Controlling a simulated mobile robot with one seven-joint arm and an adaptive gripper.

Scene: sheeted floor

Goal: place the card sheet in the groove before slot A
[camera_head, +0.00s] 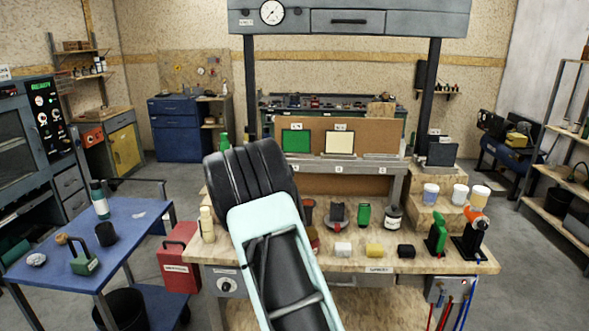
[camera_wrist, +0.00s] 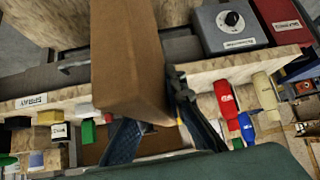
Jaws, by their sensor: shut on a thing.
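A brown sheet-like piece (camera_wrist: 130,60), probably the card sheet, is large and close in the wrist view, with its broad face and one edge showing. My gripper (camera_wrist: 152,115) is shut on its lower end, one dark finger at each side. In the head view my arm hides the gripper and the piece. The rack on the bench has a brown back board (camera_head: 372,136). A green card (camera_head: 296,141) stands at its left and a cream card (camera_head: 339,142) in the middle; no card shows at the right. The slot labels are too small to read, so I cannot tell which is slot A.
The wooden bench (camera_head: 440,262) carries several small items along its front. A blue side table (camera_head: 130,225) and a red toolbox (camera_head: 178,262) are at left.

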